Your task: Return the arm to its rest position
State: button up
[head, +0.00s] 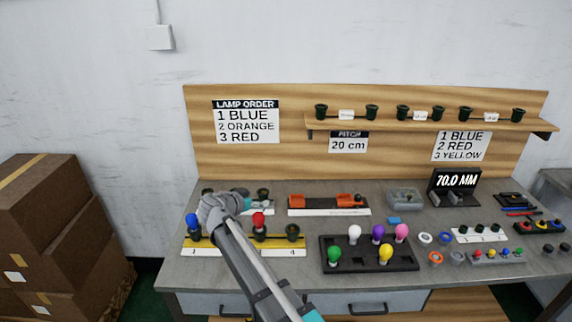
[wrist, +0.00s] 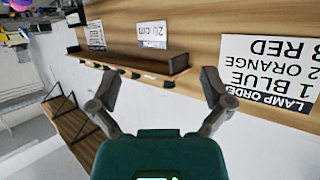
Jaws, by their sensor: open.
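My arm (head: 250,262) reaches from the bottom of the head view up over the left part of the bench. Its wrist end (head: 216,208) is above the yellow lamp strip and hides part of it. My gripper (wrist: 160,85) shows in the wrist view with its two fingers wide apart and nothing between them. In that view the backboard and the lamp order sign (wrist: 270,75) appear upside down beyond the fingers. In the head view the fingers cannot be made out.
The yellow strip (head: 220,247) holds a blue and a red lamp. A black tray (head: 345,268) holds several coloured lamps. A shelf (head: 430,124) juts from the backboard (head: 300,160). Cardboard boxes (head: 45,220) stand at left. The space above the bench's right half is clear of my arm.

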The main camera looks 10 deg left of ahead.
jog(key=shift+d, duration=0.1)
jog(key=s+d+f+g+p, duration=0.1)
jog(key=d+g, duration=0.1)
jog(key=d, duration=0.6)
jog(key=s+d+f+n+g+p, duration=0.1)
jog(key=d+f+g, duration=0.1)
jog(key=d, duration=0.7)
jog(key=s+d+f+g+p, duration=0.1)
jog(key=d+g, duration=0.2)
jog(key=d, duration=0.6)
jog(key=shift+d+f, duration=0.25)
jog(key=shift+f, duration=0.1)
jog(key=s+d+n+g+y+p, duration=0.3)
jog(key=s+d+n+g+y, duration=0.1)
jog(key=s+d, duration=0.9)
jog(key=d+f+g+y, duration=0.1)
jog(key=d, duration=0.3)
jog(key=shift+s+y, duration=0.4)
